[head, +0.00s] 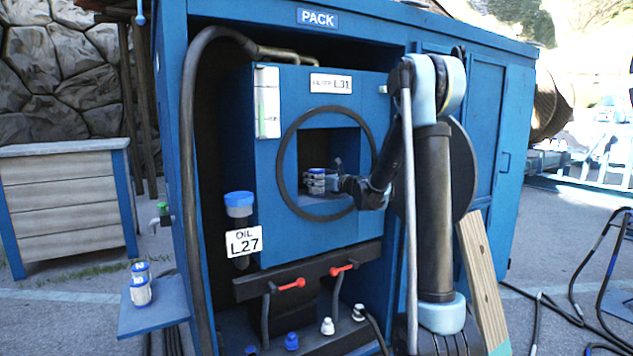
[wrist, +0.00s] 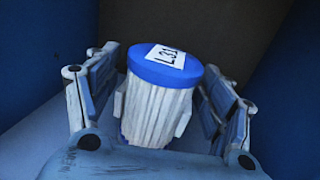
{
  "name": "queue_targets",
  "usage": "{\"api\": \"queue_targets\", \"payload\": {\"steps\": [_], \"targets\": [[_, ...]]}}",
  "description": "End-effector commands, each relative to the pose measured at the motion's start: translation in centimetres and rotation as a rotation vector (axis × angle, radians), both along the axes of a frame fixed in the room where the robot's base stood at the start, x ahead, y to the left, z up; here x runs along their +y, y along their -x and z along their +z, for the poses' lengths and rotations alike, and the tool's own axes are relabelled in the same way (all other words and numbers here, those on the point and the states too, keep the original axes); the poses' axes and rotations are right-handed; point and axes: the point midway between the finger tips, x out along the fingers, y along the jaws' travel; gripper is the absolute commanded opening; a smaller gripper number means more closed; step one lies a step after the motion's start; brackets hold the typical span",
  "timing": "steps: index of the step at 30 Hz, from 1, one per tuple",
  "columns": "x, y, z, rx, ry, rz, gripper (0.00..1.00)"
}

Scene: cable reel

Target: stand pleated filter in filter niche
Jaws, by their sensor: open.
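The pleated filter (wrist: 158,105), white with a blue cap labelled L31, is between the two fingers of my gripper (wrist: 163,120) in the wrist view. It looks roughly upright, leaning slightly in the picture. My gripper is open, with a finger on either side of the filter; whether the pads touch it is unclear. In the head view my gripper (head: 328,180) reaches into the filter niche (head: 345,146), the square opening inside a dark ring under the L31 label. The filter (head: 314,181) shows small inside it.
The niche's blue walls (wrist: 45,115) are close around my gripper. The dark ring (head: 283,160) circles the opening. A blue-and-white canister (head: 140,291) stands on the side shelf (head: 150,318).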

Motion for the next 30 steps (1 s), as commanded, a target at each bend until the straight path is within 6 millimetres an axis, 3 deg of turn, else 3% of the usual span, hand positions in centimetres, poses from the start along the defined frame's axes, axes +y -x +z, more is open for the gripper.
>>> {"api": "queue_targets", "payload": {"steps": [18, 30], "targets": [[-7.1, 7.1, 0.0, 0.0, 0.0, 0.0, 0.74], [-8.3, 8.7, 0.0, -0.005, 0.013, 0.005, 0.74]]}}
